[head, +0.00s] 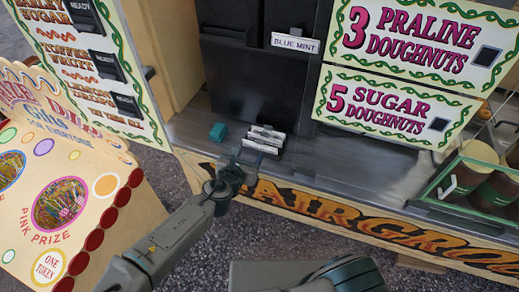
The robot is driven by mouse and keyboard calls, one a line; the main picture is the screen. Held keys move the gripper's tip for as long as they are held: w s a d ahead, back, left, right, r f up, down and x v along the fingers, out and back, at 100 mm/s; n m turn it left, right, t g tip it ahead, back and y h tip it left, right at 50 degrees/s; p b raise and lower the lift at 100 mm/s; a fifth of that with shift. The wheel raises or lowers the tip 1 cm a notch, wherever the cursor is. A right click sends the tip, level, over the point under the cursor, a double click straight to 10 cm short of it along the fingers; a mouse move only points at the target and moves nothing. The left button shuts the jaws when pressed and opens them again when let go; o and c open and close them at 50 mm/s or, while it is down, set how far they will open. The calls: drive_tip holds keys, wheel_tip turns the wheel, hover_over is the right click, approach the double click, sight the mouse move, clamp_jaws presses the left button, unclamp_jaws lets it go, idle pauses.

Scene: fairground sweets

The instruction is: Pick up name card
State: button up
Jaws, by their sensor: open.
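Several small white name cards (266,139) with dark lettering lie close together on the grey counter, in front of a dark cabinet. Their lettering is too small to read. My gripper (247,158) is open at the counter's front edge, just in front of the cards and slightly to their left in the head view. I cannot tell whether a fingertip touches a card. Another white card reading BLUE MINT (295,42) is fixed on the dark cabinet above.
A small teal block (218,131) sits on the counter left of the cards. The dark cabinet (257,70) rises behind. The counter between cards and tray (350,168) is clear. A prize stand (65,190) is at left.

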sight(259, 141)
drive_tip(key=b+x, duration=0.2)
drive_tip(key=x, duration=0.3)
drive_tip(key=shift+w+f, duration=0.1)
drive_tip(key=shift+f, duration=0.05)
drive_tip(key=b+x, duration=0.3)
drive_tip(key=x, duration=0.1)
drive_tip(key=shift+a+f, duration=0.1)
drive_tip(key=shift+f, duration=0.15)
drive_tip(key=shift+w+f+b, duration=0.1)
drive_tip(key=shift+w+b, duration=0.3)
drive_tip(key=shift+w, duration=0.2)
drive_tip(key=shift+c, duration=0.3)
drive_tip(key=c, duration=0.8)
